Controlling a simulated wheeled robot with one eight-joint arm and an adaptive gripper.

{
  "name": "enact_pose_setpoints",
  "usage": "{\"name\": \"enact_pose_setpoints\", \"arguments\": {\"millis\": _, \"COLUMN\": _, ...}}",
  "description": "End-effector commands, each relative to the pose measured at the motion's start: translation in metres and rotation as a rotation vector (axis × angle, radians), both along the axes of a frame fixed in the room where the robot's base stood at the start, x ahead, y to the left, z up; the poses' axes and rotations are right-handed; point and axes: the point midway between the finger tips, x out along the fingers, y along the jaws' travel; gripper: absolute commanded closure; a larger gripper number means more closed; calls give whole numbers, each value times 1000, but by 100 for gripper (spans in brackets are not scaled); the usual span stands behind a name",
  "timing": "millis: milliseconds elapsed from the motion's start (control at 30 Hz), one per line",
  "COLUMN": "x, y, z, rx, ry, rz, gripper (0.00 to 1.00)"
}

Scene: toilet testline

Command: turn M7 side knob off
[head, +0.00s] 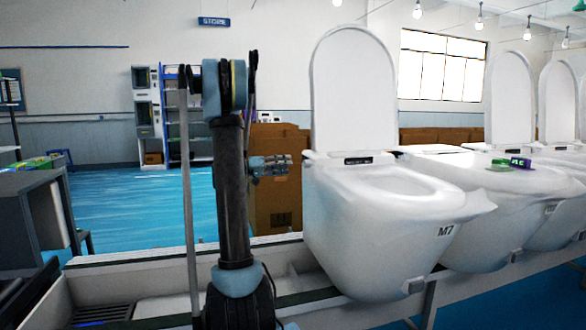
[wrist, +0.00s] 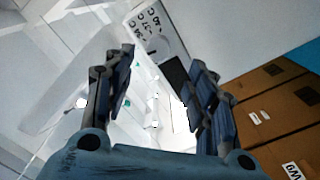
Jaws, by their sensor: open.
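The white toilet marked M7 (head: 345,215) stands right of my arm with its lid (head: 352,95) raised. My gripper (head: 284,166) is beside the toilet's left side, pointing toward it. In the wrist view my gripper (wrist: 157,72) is open, its two dark fingers apart with nothing visible held between them. Beyond the fingertips is a pale side panel (wrist: 150,27) with temperature labels in several steps. The side knob cannot be made out clearly on it, and that side is hidden in the head view.
Cardboard boxes (wrist: 268,105) are close on the right in the wrist view; they also stand behind the toilet (head: 275,205). More toilets (head: 485,200) line up to the right, one with green and purple items on it. Blue floor (head: 120,205) is open at the left.

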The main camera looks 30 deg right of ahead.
Motion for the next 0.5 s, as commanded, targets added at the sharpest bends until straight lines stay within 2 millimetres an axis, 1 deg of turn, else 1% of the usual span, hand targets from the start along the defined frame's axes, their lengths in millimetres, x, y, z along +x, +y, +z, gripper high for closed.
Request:
{"name": "enact_pose_setpoints", "arguments": {"millis": 33, "x": 3, "y": 9, "z": 0, "rx": 0, "ry": 0, "rz": 4, "gripper": 49}}
{"name": "enact_pose_setpoints", "arguments": {"millis": 200, "x": 8, "y": 27, "z": 0, "rx": 0, "ry": 0, "rz": 3, "gripper": 49}}
{"name": "enact_pose_setpoints", "arguments": {"millis": 333, "x": 9, "y": 34, "z": 0, "rx": 0, "ry": 0, "rz": 1, "gripper": 49}}
{"name": "enact_pose_setpoints", "arguments": {"millis": 500, "x": 9, "y": 35, "z": 0, "rx": -1, "ry": 0, "rz": 1, "gripper": 49}}
